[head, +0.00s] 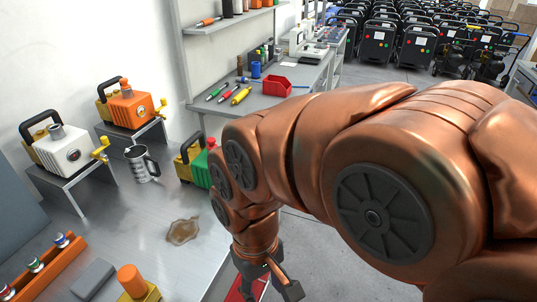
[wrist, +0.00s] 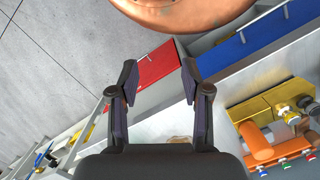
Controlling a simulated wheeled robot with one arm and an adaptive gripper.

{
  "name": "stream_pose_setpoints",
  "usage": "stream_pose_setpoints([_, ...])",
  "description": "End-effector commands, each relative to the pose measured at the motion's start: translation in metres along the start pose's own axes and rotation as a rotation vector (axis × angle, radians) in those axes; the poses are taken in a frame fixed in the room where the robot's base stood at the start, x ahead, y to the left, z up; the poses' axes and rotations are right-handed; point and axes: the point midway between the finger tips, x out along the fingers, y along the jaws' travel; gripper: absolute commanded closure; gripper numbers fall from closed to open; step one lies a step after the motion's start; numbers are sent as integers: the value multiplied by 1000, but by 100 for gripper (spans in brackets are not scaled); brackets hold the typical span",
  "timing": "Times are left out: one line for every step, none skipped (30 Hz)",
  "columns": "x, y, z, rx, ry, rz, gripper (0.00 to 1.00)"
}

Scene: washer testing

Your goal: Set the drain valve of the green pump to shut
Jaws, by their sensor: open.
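The green pump (head: 202,169) stands on the grey worktop in the head view. It has a yellow end and a dark handle, and my arm hides its right side. I cannot make out the green pump there.
A white pump (head: 62,148) and an orange pump (head: 126,106) with yellow valves stand on low stands at left. A metal jug (head: 142,163) and a brown puddle (head: 183,231) are nearby. Red (wrist: 153,68) and blue (wrist: 255,38) panels lie beyond my fingers.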

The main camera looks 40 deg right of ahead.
Motion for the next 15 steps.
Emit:
stream_pose_setpoints([-4, 2, -8, 36, 2, -2, 52])
stream_pose_setpoints([-8, 3, -13, 60, 5, -3, 52])
stream_pose_setpoints([-13, 5, -22, 102, 11, -4, 52])
stream_pose_setpoints([-17, 8, -30, 139, 13, -5, 52])
stream_pose_setpoints([-20, 10, -38, 180, 14, -7, 52])
stream_pose_setpoints([-26, 14, -49, 240, 17, -8, 52])
stream_pose_setpoints([-30, 18, -58, 285, 23, -9, 52])
stream_pose_setpoints([-34, 22, -68, 332, 26, -11, 52])
stream_pose_setpoints([-39, 27, -79, 392, 27, -13, 52])
stream_pose_setpoints([-43, 30, -88, 436, 32, -15, 52])
stream_pose_setpoints([-47, 34, -98, 480, 37, -17, 52])
stream_pose_setpoints([-50, 40, -109, 538, 39, -19, 52])
stream_pose_setpoints([-53, 44, -118, 580, 41, -20, 52])
stream_pose_setpoints([-57, 49, -127, 622, 47, -21, 52])
stream_pose_setpoints([-61, 55, -140, 677, 52, -23, 52])
